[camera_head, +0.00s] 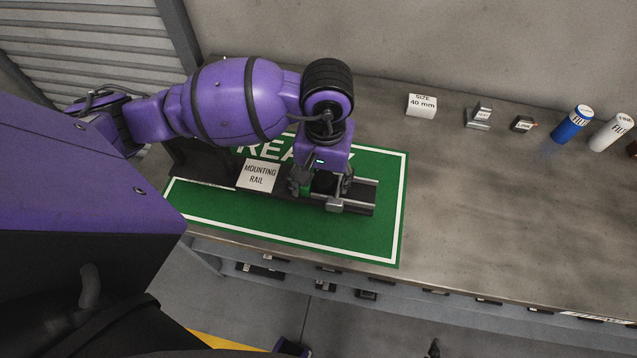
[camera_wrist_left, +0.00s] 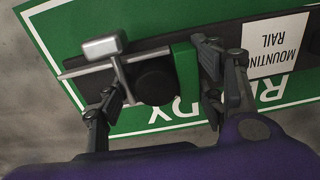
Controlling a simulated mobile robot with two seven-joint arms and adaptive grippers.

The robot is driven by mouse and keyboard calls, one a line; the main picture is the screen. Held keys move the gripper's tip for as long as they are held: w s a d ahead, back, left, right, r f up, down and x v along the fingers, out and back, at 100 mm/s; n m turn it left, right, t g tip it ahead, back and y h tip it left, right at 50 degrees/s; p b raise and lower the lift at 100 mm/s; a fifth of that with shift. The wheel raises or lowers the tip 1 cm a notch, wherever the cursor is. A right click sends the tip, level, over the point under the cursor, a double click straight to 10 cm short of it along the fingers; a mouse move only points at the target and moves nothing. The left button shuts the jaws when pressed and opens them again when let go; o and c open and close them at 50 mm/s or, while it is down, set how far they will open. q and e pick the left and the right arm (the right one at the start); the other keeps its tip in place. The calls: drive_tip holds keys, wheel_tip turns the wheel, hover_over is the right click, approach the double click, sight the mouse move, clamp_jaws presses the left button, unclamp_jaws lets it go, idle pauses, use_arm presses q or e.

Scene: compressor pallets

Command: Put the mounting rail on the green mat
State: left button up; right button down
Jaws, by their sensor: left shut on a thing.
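The mounting rail (camera_head: 358,197) is a long dark piece with a white "MOUNTING RAIL" label, silver bars, a black round part and a green block. It is over the green mat (camera_head: 385,235), which has a white border and partly hidden lettering. I cannot tell whether it touches the mat. My left gripper (camera_head: 318,188) points down at the rail's right part and is shut on it. In the left wrist view, the fingers (camera_wrist_left: 158,85) stand either side of the rail's black part and green block; the rail (camera_wrist_left: 155,42) runs off to the right. My right gripper is not in view.
The grey table (camera_head: 480,210) is clear right of the mat. A wall rises behind.

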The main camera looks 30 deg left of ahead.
use_arm(q)
drive_tip(key=shift+w+a+f, duration=0.15)
drive_tip(key=shift+a+f, duration=0.05)
drive_tip(key=shift+f, duration=0.1)
drive_tip(key=f, duration=0.3)
drive_tip(key=shift+w+a+f, duration=0.1)
drive_tip(key=shift+a+f, duration=0.1)
drive_tip(key=shift+f, duration=0.05)
drive_tip(key=o, duration=2.1)
drive_tip(key=shift+c, duration=0.2)
wheel_tip(320, 180, up, 12)
drive_tip(key=shift+d, duration=0.15)
